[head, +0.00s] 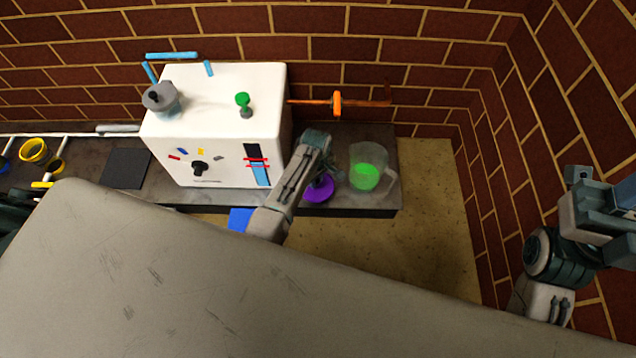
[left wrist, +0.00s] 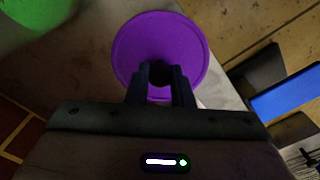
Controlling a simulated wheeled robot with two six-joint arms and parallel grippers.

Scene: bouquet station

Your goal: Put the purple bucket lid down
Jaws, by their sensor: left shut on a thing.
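The purple bucket lid (head: 318,190) is a round purple disc, partly hidden behind my left gripper in the head view. My left gripper (head: 322,174) is over the dark counter, between the white box and the clear jug. In the left wrist view the purple lid (left wrist: 186,40) lies face-on before the fingers. My left gripper (left wrist: 161,80) is shut on the lid's dark middle part. I cannot tell whether the lid touches the counter. At the right edge of the head view part of my right arm shows; its fingertips cannot be made out.
A clear jug (head: 378,183) with green contents stands just right of the lid. A white box (head: 215,120) with knobs stands to the left. The dark counter (head: 385,140) ends right of the jug. A blue object (head: 240,219) is below the counter's front edge.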

